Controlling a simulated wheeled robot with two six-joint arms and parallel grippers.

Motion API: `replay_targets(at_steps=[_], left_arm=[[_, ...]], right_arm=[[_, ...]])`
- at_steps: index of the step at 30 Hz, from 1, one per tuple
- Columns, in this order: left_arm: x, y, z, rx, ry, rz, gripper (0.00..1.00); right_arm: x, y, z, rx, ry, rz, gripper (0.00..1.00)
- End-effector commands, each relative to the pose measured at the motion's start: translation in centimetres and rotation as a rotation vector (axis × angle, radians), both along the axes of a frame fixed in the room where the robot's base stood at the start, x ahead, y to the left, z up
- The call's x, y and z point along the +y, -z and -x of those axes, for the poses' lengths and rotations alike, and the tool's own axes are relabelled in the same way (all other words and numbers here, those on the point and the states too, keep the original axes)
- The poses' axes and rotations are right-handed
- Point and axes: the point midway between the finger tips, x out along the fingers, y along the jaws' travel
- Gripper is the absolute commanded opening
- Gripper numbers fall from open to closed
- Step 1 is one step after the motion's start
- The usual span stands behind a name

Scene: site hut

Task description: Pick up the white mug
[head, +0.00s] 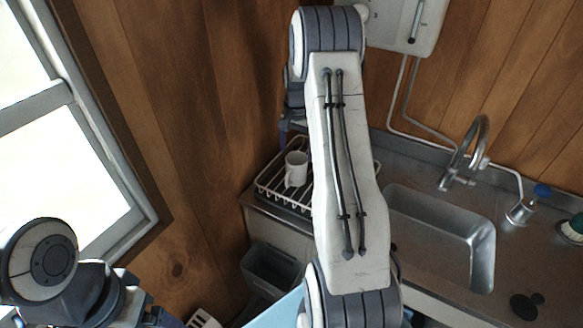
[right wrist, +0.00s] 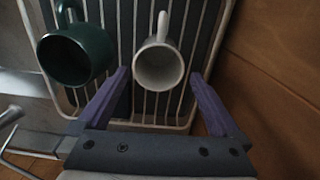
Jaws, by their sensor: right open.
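The white mug (head: 296,170) stands in the wire dish rack (head: 268,190), at the rack's left side in the head view. In the right wrist view the white mug (right wrist: 160,66) shows from above, its handle towards the top of the picture. My right gripper (right wrist: 158,75) is open, with one purple finger on each side of the white mug and a gap on both sides. In the head view my right arm largely hides this gripper. Of my left arm only some links show at the lower left; its gripper is not seen.
A dark green mug (right wrist: 76,53) stands in the rack left of the white mug, close to the left finger. A wooden wall (right wrist: 270,75) is close on the right. The sink (head: 440,235) and tap (head: 466,155) are right of my arm. A grey bin (head: 270,268) stands below the counter.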

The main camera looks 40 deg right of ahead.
Motion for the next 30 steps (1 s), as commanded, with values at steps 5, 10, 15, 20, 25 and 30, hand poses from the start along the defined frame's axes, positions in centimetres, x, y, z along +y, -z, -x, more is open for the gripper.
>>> replay_targets(at_steps=[5, 10, 15, 20, 25, 30], left_arm=[[0.0, -0.8, 0.0, 0.000, 0.000, 0.000, 0.87], [0.0, -1.4, 0.0, 0.000, -0.001, 0.000, 0.87], [0.0, -3.1, 0.0, 0.000, -0.001, 0.000, 0.87], [0.0, -3.3, 0.0, 0.000, -0.002, 0.000, 0.87], [0.0, -3.2, 0.0, 0.000, -0.002, 0.000, 0.87], [0.0, -3.2, 0.0, 0.000, -0.002, 0.000, 0.87]], right_arm=[[0.1, 2.3, 0.0, 0.002, 0.000, -0.001, 1.00], [0.2, 3.5, 0.2, 0.003, 0.000, -0.002, 1.00], [0.8, 5.9, 0.6, 0.006, 0.000, -0.003, 1.00], [0.6, 7.8, 0.4, 0.001, 0.000, -0.001, 1.00], [0.6, 8.1, 0.4, -0.001, 0.000, 0.001, 1.00], [0.6, 8.1, 0.4, -0.001, 0.000, 0.001, 0.69]])
